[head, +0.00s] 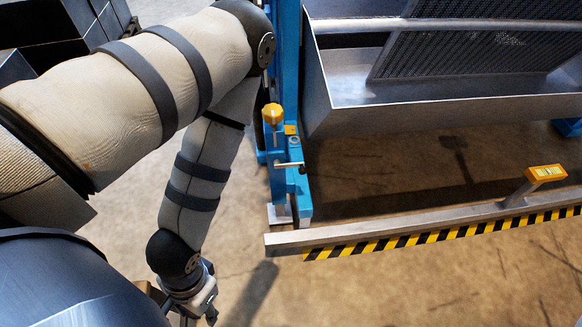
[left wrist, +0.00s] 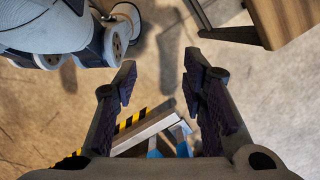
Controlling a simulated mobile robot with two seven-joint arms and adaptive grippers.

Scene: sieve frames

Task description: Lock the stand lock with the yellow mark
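A blue stand (head: 300,190) rises at the left end of the metal trough. It has a yellow knob (head: 272,114) on top, a small yellow mark (head: 291,129) beside it and a small metal lever (head: 288,164) sticking out sideways. I cannot tell whether the lock is open or locked. My left gripper (head: 203,312) hangs low at the bottom of the head view, apart from the stand. In the left wrist view my left gripper (left wrist: 160,85) is open and empty above the floor. Part of the blue stand (left wrist: 180,138) shows between and below its fingers. My right gripper is out of view.
A metal bar with black-and-yellow stripes (head: 430,236) runs low across the front, with a yellow level-like block (head: 545,173) on a post. The metal trough (head: 400,118) holds a mesh screen (head: 470,50). A brown wooden object (left wrist: 285,20) is in the wrist view. Open floor lies in front.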

